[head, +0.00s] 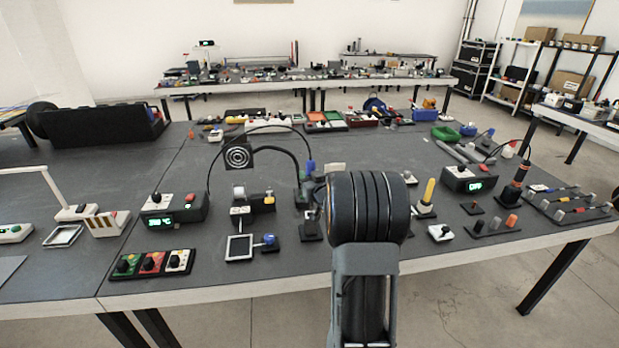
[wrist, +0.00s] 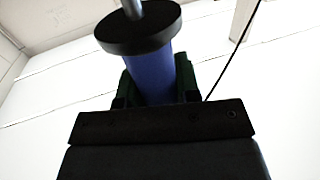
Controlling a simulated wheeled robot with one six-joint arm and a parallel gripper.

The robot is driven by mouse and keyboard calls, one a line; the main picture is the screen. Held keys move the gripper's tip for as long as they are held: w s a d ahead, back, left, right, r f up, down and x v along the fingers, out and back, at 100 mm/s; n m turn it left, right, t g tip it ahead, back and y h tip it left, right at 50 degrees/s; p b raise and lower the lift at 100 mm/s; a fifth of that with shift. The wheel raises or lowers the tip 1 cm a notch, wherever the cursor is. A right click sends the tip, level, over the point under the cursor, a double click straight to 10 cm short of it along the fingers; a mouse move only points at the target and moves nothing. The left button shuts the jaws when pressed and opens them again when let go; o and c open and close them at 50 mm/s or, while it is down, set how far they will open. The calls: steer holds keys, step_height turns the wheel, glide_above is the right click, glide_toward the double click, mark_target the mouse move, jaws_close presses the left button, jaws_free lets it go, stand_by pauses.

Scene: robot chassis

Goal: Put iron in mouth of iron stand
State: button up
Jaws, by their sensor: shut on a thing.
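The iron has a blue handle, a black disc-shaped collar and a metal shaft. In the wrist view the blue handle (wrist: 153,75) is between the green-black fingers of my gripper (wrist: 153,85), which is shut on it. The metal shaft points toward the top of that view. In the head view a small blue part of the iron (head: 310,168) shows above the worktable, left of my large black arm joint. My gripper there is mostly hidden by the arm. A black unit with a silver cylinder (head: 239,191), apparently the iron stand, sits left of the iron, apart from it.
A black station (head: 174,209) with a green display stands left of the stand unit, and a thin cable arcs from it. A framed pad (head: 240,248) lies in front.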

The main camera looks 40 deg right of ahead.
step_height(320, 180, down, 8)
steer(key=b, duration=0.7)
steer(key=shift+f+b, duration=0.15)
steer(key=shift+b, duration=0.25)
stand_by(1.9)
steer(key=o, duration=0.9)
steer(key=shift+o, duration=0.2)
steer(key=shift+s, duration=0.15)
steer(key=s+a, duration=0.2)
steer(key=s, duration=1.1)
steer(key=shift+s+a, duration=0.15)
steer(key=shift+a, duration=0.2)
step_height(320, 180, up, 10)
steer(key=p, duration=0.7)
steer(key=shift+p, duration=0.3)
